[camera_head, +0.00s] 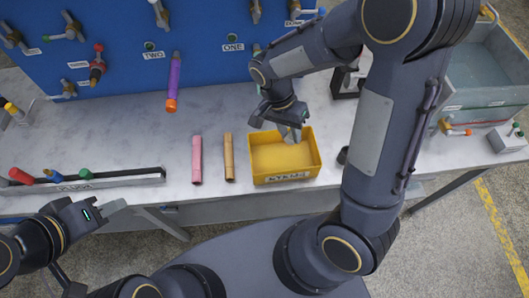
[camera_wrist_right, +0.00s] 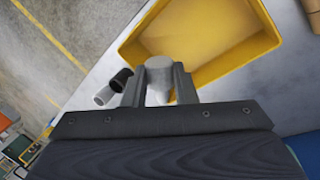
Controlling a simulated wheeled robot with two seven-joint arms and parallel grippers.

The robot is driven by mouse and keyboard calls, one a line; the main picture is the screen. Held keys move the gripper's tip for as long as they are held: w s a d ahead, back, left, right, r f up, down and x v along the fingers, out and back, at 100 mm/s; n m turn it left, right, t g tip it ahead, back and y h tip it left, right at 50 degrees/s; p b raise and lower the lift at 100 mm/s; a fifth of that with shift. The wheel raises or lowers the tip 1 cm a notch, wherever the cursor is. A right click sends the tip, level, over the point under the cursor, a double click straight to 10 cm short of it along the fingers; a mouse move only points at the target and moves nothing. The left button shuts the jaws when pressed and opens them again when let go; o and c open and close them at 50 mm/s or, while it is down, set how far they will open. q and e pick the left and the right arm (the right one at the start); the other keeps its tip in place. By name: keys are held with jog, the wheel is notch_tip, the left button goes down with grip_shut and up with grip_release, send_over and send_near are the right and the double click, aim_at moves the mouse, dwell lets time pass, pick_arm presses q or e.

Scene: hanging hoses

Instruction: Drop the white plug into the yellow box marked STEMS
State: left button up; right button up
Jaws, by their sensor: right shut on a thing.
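The yellow box (camera_head: 258,165) sits on the grey bench in the middle of the head view, open at the top, with a label on its front wall. It also shows in the right wrist view (camera_wrist_right: 250,50). My right gripper (camera_head: 291,133) is at the box's far side, above its back part. In the right wrist view it is shut on the white plug (camera_wrist_right: 158,70), which stands between the fingers in front of the box's wall and interior. My left gripper (camera_head: 112,208) is in front of the bench at lower left; its finger gap is unclear.
A pink tube (camera_head: 197,160) and a tan tube (camera_head: 229,158) lie left of the box. A purple hose (camera_head: 174,80) hangs from the blue panel (camera_head: 115,60). A rack (camera_head: 90,181) with coloured pieces is at left. A dark-and-grey piece (camera_wrist_right: 113,88) lies beside the box.

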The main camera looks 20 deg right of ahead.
jog(key=shift+f, duration=0.3)
notch_tip(320, 180, down, 5)
jog(key=b, duration=0.4)
jog(key=shift+f+b, duration=0.2)
jog(key=shift+b, duration=0.1)
jog(key=o, duration=1)
jog(key=shift+o, duration=0.2)
jog(key=shift+r, duration=0.1)
jog(key=v, duration=0.7)
jog(key=shift+r, duration=0.3)
